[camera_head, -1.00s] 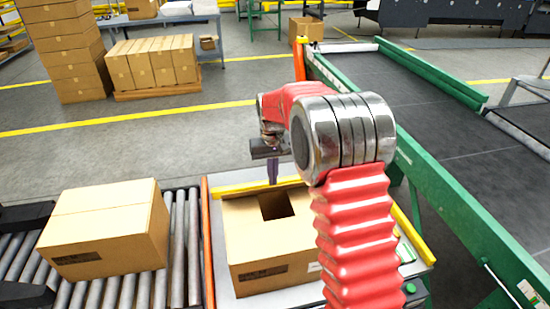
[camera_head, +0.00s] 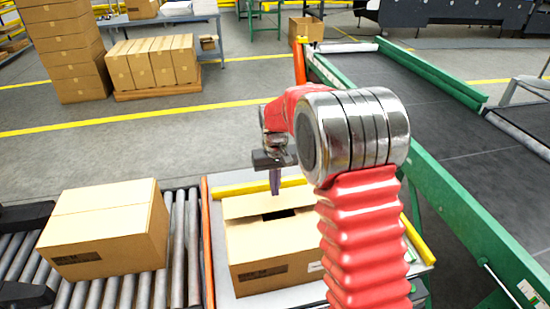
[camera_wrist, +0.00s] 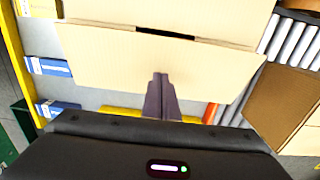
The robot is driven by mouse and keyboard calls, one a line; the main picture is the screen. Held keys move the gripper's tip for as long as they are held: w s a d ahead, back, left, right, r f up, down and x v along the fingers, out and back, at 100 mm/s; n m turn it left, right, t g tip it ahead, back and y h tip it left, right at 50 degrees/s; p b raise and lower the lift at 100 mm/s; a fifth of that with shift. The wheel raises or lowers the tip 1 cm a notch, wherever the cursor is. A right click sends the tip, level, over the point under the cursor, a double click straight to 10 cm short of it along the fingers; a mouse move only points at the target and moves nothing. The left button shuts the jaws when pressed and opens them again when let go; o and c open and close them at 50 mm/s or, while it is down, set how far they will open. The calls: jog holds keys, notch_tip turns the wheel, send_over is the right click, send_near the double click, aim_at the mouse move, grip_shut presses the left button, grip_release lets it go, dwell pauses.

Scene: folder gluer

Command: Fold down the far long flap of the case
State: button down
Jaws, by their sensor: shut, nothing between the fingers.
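The open-topped cardboard case (camera_head: 270,268) sits on a light work plate in front of my arm. Its far long flap (camera_head: 262,206) leans inward over the top, leaving a narrow dark gap between it and the near part of the top. In the wrist view the far flap (camera_wrist: 110,55) is a wide tan panel, with the dark slot above it. My gripper (camera_head: 275,186) is shut and empty, pointing down at the flap's far side. Its fingertips (camera_wrist: 160,80) overlap the flap in the wrist view; I cannot tell whether they touch. My arm hides the case's right side.
A closed box (camera_head: 105,230) stands on the roller conveyor (camera_head: 180,230) at left. A yellow rail (camera_head: 235,188) runs behind the case, and an orange rail (camera_head: 207,250) at its left. A green-framed belt conveyor (camera_head: 440,120) lies at right.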

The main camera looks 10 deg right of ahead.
aim_at(277, 203)
jog(key=shift+s+f, duration=0.5)
jog(key=shift+s, duration=0.15)
jog(key=shift+s+f, duration=0.65)
jog(key=shift+f, duration=0.25)
notch_tip(277, 203, up, 9)
dwell(0.6)
dwell(0.6)
